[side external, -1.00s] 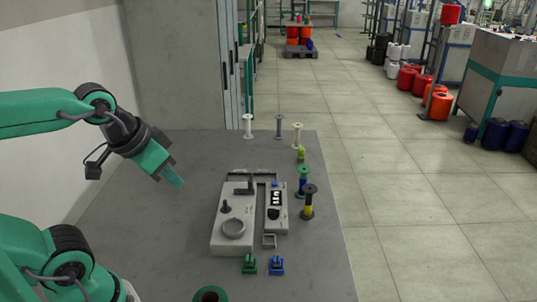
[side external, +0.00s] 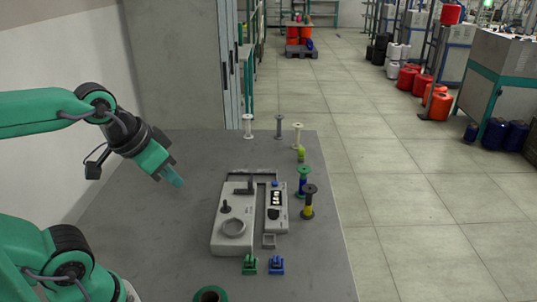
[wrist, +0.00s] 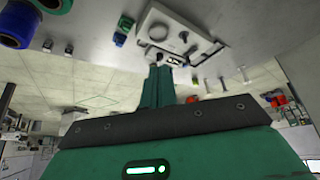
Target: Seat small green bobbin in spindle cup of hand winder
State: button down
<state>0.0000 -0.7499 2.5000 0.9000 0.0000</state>
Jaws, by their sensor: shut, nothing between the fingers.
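The hand winder (side external: 216,240) is a pale grey unit on the table, with a round cup-like ring (side external: 233,228) on its near end and a dark knob behind it. The winder also shows in the wrist view (wrist: 160,38). A small green piece (side external: 249,264) sits in front of it, beside a similar blue one (side external: 276,265). A green-rimmed spool (side external: 210,294) is partly cut off at the lower edge. I cannot tell for certain which is the small green bobbin. My gripper (side external: 178,183) is shut and empty, above the table left of the winder; its closed fingers show in the wrist view (wrist: 159,70).
A green-and-blue spool (side external: 303,181) and a black-and-yellow spool (side external: 308,203) stand right of the winder. A lime piece (side external: 301,154) and several pale or grey spools stand behind. The table's left side is clear.

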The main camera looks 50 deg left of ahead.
jog(key=c, duration=1.7)
grip_release()
jog(key=o, duration=0.7)
jog(key=shift+w+r, duration=0.35)
jog(key=shift+w, duration=0.05)
jog(key=w+r+n+g, duration=0.1)
jog(key=w+r+n, duration=0.2)
jog(key=w+n, duration=0.6)
jog(key=w+r+n+g, duration=0.2)
jog(key=w+n, duration=0.3)
jog(key=w, duration=0.8)
jog(key=shift+w+d+f+n+g, duration=0.1)
jog(key=shift+w+f+n+g, duration=0.35)
jog(key=shift+w+f+n, duration=2.2)
jog(key=shift+w+f+n+g, duration=0.4)
jog(key=shift+w+f+n, duration=1.5)
jog(key=shift+w, duration=1.4)
jog(key=shift+w+d+f+n+g, duration=0.1)
jog(key=shift+w+f+n+g, duration=0.35)
jog(key=shift+w+f+n, duration=1.95)
